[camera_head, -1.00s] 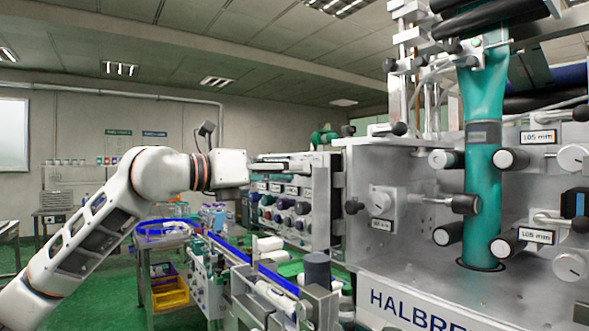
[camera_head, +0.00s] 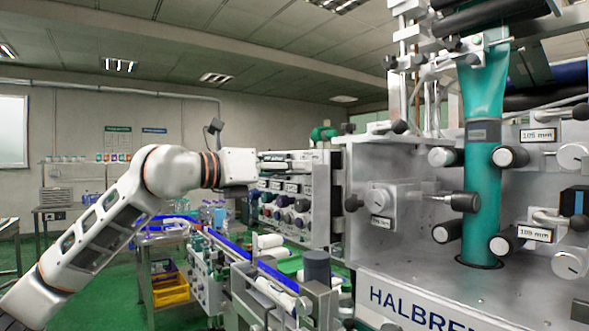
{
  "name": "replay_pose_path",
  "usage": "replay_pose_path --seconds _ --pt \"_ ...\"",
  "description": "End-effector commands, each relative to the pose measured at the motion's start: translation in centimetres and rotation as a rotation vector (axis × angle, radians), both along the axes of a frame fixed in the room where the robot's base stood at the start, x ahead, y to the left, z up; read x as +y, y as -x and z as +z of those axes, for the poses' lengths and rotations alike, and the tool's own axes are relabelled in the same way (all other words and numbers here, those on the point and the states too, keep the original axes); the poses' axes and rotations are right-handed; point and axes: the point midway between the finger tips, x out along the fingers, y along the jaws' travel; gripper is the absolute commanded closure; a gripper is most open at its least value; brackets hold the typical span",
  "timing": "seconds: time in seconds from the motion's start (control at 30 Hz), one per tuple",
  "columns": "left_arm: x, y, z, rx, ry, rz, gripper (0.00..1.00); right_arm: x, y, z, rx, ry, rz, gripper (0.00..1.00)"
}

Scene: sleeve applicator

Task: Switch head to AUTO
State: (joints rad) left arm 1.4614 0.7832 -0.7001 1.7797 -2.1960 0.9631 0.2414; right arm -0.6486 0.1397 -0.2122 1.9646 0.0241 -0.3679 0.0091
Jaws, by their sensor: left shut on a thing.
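My left arm comes in from the left, and its gripper (camera_head: 308,165) reaches right to the top of a control panel (camera_head: 323,215). The gripper is seen side-on and small, with its fingers at the panel's upper part. It is shut on a small part there, which the fingers mostly hide; I cannot tell its setting. Below the gripper, the panel carries rows of small labels and round knobs (camera_head: 301,205) in dark, purple and teal colours. No AUTO marking is legible. My right gripper is not in view.
A large metal machine (camera_head: 400,260) with a teal sleeve (camera_head: 482,200) and black rollers fills the right side. A conveyor (camera_head: 235,250) with white bottles runs below the panel. A trolley with a yellow bin (camera_head: 170,292) stands left on the green floor.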

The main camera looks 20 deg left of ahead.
Motion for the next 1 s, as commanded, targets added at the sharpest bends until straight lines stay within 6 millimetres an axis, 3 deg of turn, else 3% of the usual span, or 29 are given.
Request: replay_pose_path --seconds 1.0 --pt "0.1 0.0 0.1 -0.431 -0.55 0.001 1.0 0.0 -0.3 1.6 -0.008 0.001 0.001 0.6"
